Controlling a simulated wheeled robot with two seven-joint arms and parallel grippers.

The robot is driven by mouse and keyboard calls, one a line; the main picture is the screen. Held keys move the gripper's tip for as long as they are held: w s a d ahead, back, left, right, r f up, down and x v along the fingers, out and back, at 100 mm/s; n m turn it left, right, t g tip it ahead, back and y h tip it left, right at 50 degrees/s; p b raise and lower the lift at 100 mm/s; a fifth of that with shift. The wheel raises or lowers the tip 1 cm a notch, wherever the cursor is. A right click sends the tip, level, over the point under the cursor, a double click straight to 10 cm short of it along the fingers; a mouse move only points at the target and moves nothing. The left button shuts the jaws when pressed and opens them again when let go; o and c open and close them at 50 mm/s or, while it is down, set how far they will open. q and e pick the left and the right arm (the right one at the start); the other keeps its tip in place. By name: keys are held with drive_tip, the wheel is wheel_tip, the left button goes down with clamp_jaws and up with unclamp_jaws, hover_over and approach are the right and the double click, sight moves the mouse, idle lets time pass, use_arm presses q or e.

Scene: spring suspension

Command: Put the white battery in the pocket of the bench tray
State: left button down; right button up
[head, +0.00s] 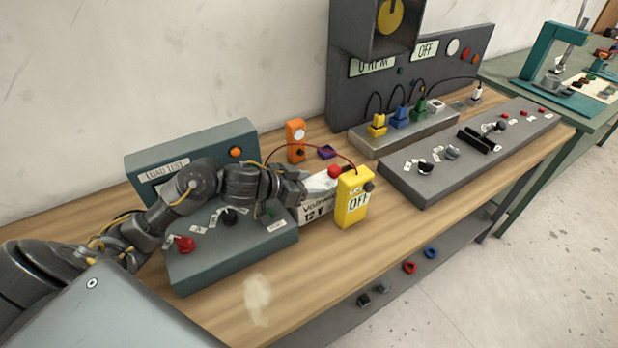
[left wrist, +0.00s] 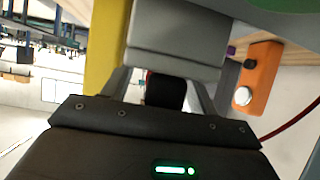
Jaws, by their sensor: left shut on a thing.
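My left gripper (head: 297,188) is shut at the battery's left side. In the left wrist view, its fingers (left wrist: 165,92) close around a dark part against the battery's shaded body (left wrist: 175,52). The battery's base and right side are partly hidden, so I cannot tell whether it touches the bench. I cannot make out the bench tray's pocket. My right gripper is out of view.
A LOAD TEST console (head: 230,245) lies under my left arm. An orange device (head: 295,141) and a small purple item (head: 326,152) stand behind. A row of plugs (head: 405,130) and a long grey panel (head: 470,153) are to the right.

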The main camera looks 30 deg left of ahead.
use_arm(q)
drive_tip(key=shift+w, duration=0.1)
drive_tip(key=shift+f, duration=0.1)
idle(0.3)
drive_tip(key=c, duration=0.7)
unclamp_jaws()
drive_tip(key=shift+f, duration=0.25)
drive_tip(key=shift+o, duration=1.4)
drive_tip(key=shift+s, duration=0.25)
drive_tip(key=shift+r, duration=0.15)
